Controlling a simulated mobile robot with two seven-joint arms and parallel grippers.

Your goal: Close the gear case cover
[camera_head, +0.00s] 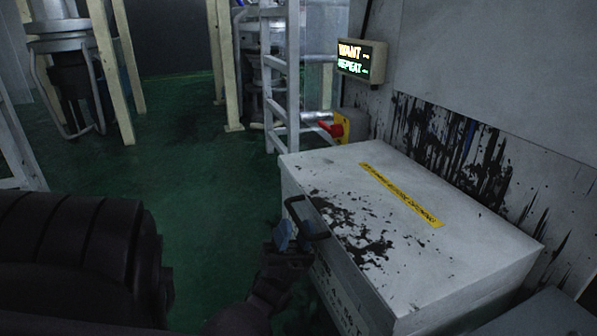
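The gear case (445,290) is a pale grey-white metal box at the right of the head view, against the wall. Its cover (450,245) lies flat on top as far as I can see, with a yellow warning strip and dark oily stains. A dark loop (308,218), which looks like a handle, stands at the left edge of the cover. My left gripper (287,240), dark with blue parts, is right at this loop and overlaps it in view. I cannot tell whether its fingers are around the loop. My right gripper is out of view.
A lit display sign (361,61) is on the wall behind the case. A yellow box with a red switch (331,129) is beyond the case's far end. A grey ladder (281,85) stands further back. The green floor (180,190) to the left is clear.

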